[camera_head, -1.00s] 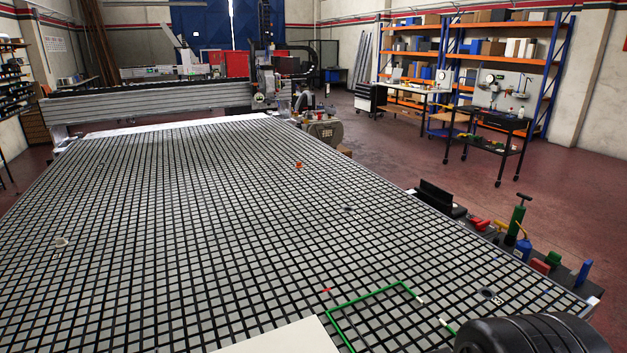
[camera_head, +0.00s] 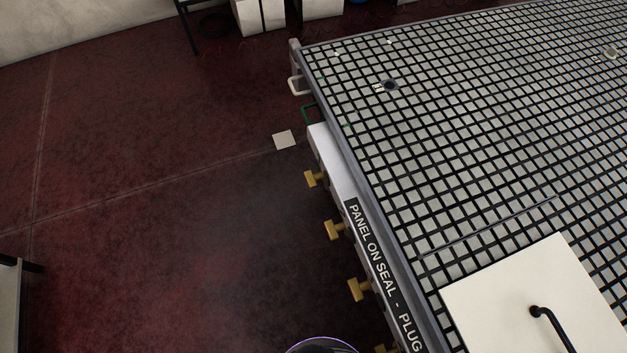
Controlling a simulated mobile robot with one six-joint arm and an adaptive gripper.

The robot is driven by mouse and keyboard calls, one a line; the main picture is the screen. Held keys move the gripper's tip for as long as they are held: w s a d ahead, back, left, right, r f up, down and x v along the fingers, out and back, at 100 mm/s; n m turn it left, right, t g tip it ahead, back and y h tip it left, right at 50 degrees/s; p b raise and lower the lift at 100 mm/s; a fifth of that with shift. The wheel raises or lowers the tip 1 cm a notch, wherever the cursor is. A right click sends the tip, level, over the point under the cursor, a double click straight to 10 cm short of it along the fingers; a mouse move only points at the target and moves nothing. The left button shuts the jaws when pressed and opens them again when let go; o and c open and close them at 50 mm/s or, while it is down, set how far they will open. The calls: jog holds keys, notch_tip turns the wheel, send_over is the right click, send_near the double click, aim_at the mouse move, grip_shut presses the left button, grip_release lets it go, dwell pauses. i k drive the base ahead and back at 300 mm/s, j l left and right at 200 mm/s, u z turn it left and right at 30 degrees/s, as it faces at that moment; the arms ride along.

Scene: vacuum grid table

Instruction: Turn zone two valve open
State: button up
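Several brass T-shaped valve handles stick out from the side of the grid table (camera_head: 470,190). Then come a second handle (camera_head: 336,230), a third handle (camera_head: 360,289) and a partly cut-off handle (camera_head: 386,349) at the bottom edge. No zone numbers are readable, so I cannot tell which is zone two or whether any is open. My gripper is not in view. A dark round part with a purple rim shows at the bottom edge, probably mine.
A label strip (camera_head: 382,275) reading "PANEL ON SEAL - PLUG" runs along the table side. A white panel (camera_head: 530,300) with a black handle lies on the grid.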

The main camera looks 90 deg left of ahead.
aim_at(331, 229)
jog(key=u, duration=2.8)
jog(key=i+j+u, duration=0.15)
jog(key=u, duration=0.15)
jog(key=i+j+u, duration=0.3)
jog(key=k+l, duration=0.05)
jog(key=k, duration=0.05)
